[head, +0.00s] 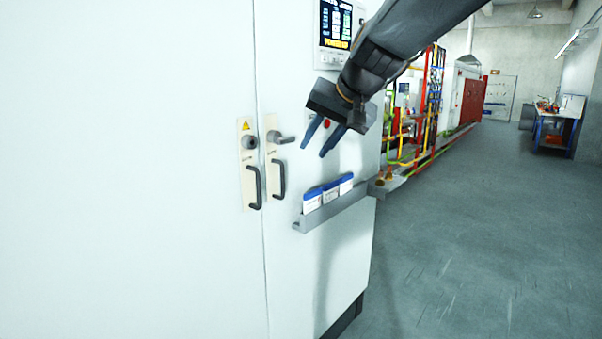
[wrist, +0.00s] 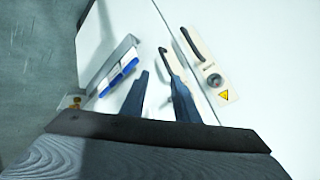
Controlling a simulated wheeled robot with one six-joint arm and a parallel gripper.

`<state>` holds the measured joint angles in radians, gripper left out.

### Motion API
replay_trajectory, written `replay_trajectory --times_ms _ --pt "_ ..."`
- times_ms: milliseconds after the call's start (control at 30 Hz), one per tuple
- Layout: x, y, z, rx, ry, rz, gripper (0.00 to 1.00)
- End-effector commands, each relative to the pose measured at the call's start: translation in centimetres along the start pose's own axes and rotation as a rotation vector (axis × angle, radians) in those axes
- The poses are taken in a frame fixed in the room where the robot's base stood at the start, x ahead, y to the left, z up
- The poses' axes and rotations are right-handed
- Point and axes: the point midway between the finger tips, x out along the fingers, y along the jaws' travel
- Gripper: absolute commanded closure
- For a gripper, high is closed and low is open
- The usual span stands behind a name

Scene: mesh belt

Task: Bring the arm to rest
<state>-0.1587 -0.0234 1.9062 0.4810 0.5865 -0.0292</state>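My gripper (head: 322,139) hangs from my dark arm in front of the white cabinet (head: 130,170), in the upper middle of the head view. Its two blue-grey fingers are apart, with nothing between them. The wrist view also shows the open fingers (wrist: 158,82), with the cabinet front beyond them. The gripper is to the right of the cabinet's door handles and above the document tray; it appears clear of both.
A display panel (head: 338,25) is above. Coloured pipework (head: 430,110) stands behind. The grey floor (head: 480,240) at right is clear.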

Motion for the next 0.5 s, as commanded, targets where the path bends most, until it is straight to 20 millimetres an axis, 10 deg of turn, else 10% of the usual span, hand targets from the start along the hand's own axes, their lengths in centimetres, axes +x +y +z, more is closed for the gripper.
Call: replay_trajectory --times_ms 233,500 --pt "4.1 12.2 12.0 -0.033 -0.200 0.203 0.72" --pt "3.7 22.6 26.4 -0.089 -0.437 0.363 0.72"
